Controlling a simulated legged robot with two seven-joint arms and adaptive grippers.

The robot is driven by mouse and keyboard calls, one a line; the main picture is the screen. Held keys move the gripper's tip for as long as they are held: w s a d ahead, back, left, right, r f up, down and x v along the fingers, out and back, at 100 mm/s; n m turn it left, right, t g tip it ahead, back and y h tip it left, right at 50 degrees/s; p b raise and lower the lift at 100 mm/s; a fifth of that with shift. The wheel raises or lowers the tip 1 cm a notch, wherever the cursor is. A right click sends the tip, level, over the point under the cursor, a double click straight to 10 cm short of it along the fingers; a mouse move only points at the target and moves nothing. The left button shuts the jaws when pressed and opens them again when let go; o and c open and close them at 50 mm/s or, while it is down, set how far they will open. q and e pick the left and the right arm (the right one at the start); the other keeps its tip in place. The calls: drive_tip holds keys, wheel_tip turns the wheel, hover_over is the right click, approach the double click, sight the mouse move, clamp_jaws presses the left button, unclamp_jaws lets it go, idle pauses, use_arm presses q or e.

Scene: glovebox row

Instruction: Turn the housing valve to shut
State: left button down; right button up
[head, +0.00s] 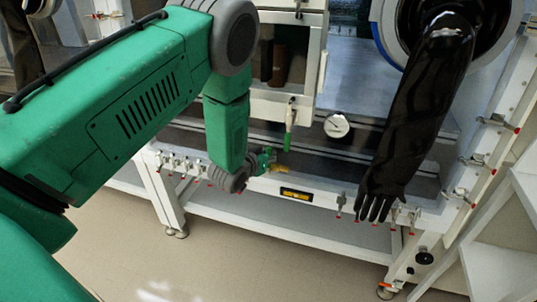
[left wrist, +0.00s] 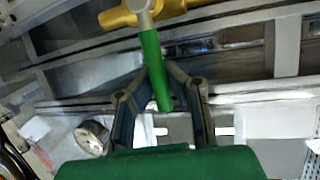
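The housing valve has a yellow body (left wrist: 165,10) and a green lever handle (left wrist: 154,65), both in the left wrist view. The yellow body also shows small in the head view (head: 280,169), by the front rail of the glovebox. My left gripper (left wrist: 159,72) has its fingers on either side of the green handle. Its fingertips come in against the handle's edges, and the handle's end reaches back between the fingers. In the head view my left gripper (head: 264,160) is small and partly hidden by its own wrist. My right gripper is not in view.
A round gauge (head: 337,125) sits right of the valve. A green-tipped lever (head: 289,141) hangs above it. A long black glove (head: 420,110) hangs from a port at the right. Red-tipped clamps (head: 340,206) line the rail. The floor (head: 200,265) in front is clear.

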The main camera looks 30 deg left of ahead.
use_arm(q)
drive_tip(key=shift+s+d+f, duration=0.2)
drive_tip(key=shift+s+f, duration=0.15)
drive_tip(key=shift+f, duration=0.1)
drive_tip(key=c, duration=1.6)
unclamp_jaws()
drive_tip(key=shift+o, duration=0.2)
drive_tip(key=shift+w+r, duration=0.1)
drive_tip(key=shift+r, duration=0.1)
drive_tip(key=shift+a, duration=0.1)
drive_tip(key=shift+r, duration=0.1)
drive_tip(key=v, duration=1.1)
drive_tip(key=shift+s+r, duration=0.15)
drive_tip(key=shift+s, duration=0.25)
drive_tip(key=s+d+f+g, duration=0.2)
drive_tip(key=s+f+g, duration=0.2)
drive_tip(key=s, duration=0.5)
drive_tip(key=s+d+f+g, duration=0.3)
drive_tip(key=s+f, duration=0.4)
drive_tip(key=s, duration=0.3)
drive_tip(key=s+d+f+m+g, duration=0.1)
drive_tip(key=s+d+f+g, duration=0.2)
drive_tip(key=s, duration=0.7)
wheel_tip(320, 180, down, 3)
drive_tip(key=g, duration=0.3)
drive_tip(key=shift+s+r+h, duration=0.15)
drive_tip(key=shift+s+h, duration=0.1)
drive_tip(key=shift+h, duration=0.15)
